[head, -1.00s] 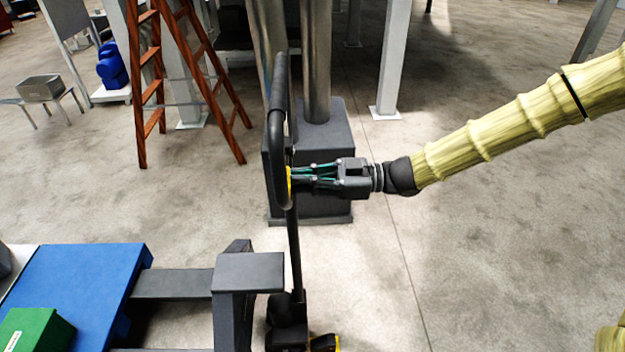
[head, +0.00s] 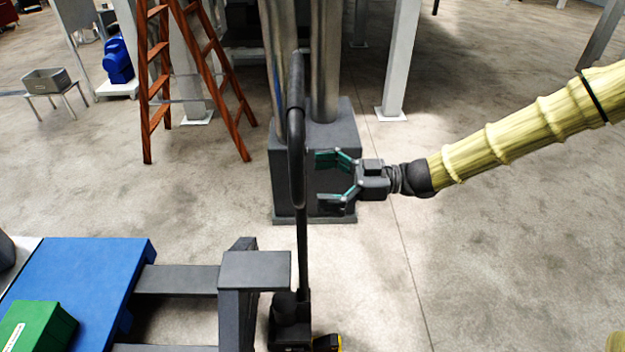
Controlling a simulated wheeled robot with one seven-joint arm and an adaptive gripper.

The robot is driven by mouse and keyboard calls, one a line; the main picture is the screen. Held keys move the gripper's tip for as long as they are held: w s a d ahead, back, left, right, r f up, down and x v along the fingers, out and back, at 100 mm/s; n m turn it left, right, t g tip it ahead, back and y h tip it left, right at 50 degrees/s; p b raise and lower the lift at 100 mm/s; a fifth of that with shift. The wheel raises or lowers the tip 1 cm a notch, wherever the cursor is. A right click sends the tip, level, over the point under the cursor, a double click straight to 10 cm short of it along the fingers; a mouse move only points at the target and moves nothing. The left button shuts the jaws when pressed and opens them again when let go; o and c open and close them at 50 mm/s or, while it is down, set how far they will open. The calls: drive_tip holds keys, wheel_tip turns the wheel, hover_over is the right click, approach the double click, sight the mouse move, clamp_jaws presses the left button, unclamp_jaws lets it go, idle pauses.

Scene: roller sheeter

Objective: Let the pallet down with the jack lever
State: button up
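The pallet jack's black loop handle (head: 296,135) stands upright at the middle of the head view, on a thin dark shaft (head: 303,250). The yellow lever is not visible on the handle now. My gripper (head: 318,180) is open and empty just right of the handle, its two fingers pointing left with a gap between them. I cannot tell whether a fingertip touches the handle. The blue pallet (head: 85,270) is at lower left, with dark grey fork bars (head: 180,280) to its right. Its height above the floor cannot be judged.
A green box (head: 38,325) sits on the pallet. A grey pedestal with metal columns (head: 340,200) stands behind the handle. A brown ladder (head: 158,90) is at back left. The floor to the right is open.

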drive_tip(key=d, duration=0.9)
drive_tip(key=shift+d+r, duration=0.15)
drive_tip(key=shift+d, duration=0.05)
drive_tip(key=shift+s, duration=0.1)
